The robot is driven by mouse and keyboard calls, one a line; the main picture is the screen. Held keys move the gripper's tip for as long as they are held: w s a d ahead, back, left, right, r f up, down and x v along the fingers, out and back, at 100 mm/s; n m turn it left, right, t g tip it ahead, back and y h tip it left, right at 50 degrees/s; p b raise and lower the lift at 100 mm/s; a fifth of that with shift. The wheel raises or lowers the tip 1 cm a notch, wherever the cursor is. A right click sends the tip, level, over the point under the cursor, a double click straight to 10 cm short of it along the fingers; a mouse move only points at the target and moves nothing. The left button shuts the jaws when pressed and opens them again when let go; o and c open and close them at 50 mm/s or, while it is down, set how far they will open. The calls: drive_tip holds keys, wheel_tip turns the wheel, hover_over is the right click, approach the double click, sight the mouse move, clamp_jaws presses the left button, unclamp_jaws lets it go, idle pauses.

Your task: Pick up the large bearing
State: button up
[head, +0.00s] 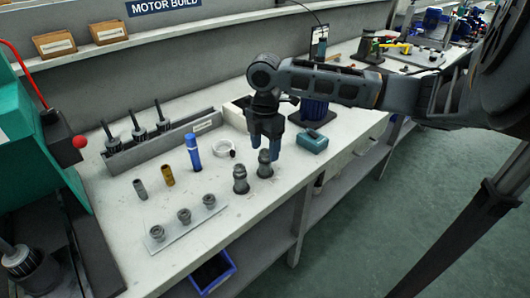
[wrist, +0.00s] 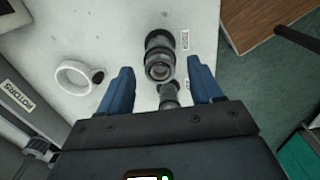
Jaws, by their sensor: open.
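Two dark grey, stepped round parts stand upright on the bench near its front edge. The nearer part (head: 240,180) and the farther part (head: 264,165) look alike in the head view; I cannot tell for sure which is the large bearing. My gripper (head: 266,150) points down at the farther part, its blue fingers open and close to its top. In the wrist view a big dark round part (wrist: 159,54) shows ahead of the open fingers (wrist: 162,84), with a smaller-looking one (wrist: 169,95) between them. The gripper body hides what lies lower.
A white ring (head: 223,148), a blue cylinder (head: 193,152) and a rotor rack (head: 160,143) stand behind. A pale plate (head: 170,229) with three small round parts lies at the front left. A teal box (head: 312,140) sits just right of my gripper.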

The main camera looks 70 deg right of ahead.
drive_tip(key=shift+c, duration=0.2)
drive_tip(key=c, duration=0.8)
drive_tip(key=shift+c, duration=0.2)
drive_tip(key=shift+r, duration=0.1)
drive_tip(key=shift+r, duration=0.45)
wheel_tip(320, 180, up, 2)
drive_tip(key=shift+r+b, duration=0.25)
drive_tip(key=shift+b, duration=0.05)
drive_tip(key=s+d+r+b, duration=0.1)
drive_tip(key=s+d+r, duration=0.4)
drive_tip(key=s, duration=0.5)
wheel_tip(320, 180, up, 2)
drive_tip(key=shift+s+d+r+b, duration=0.2)
drive_tip(key=shift+r+b, duration=0.05)
drive_tip(key=shift+b, duration=0.15)
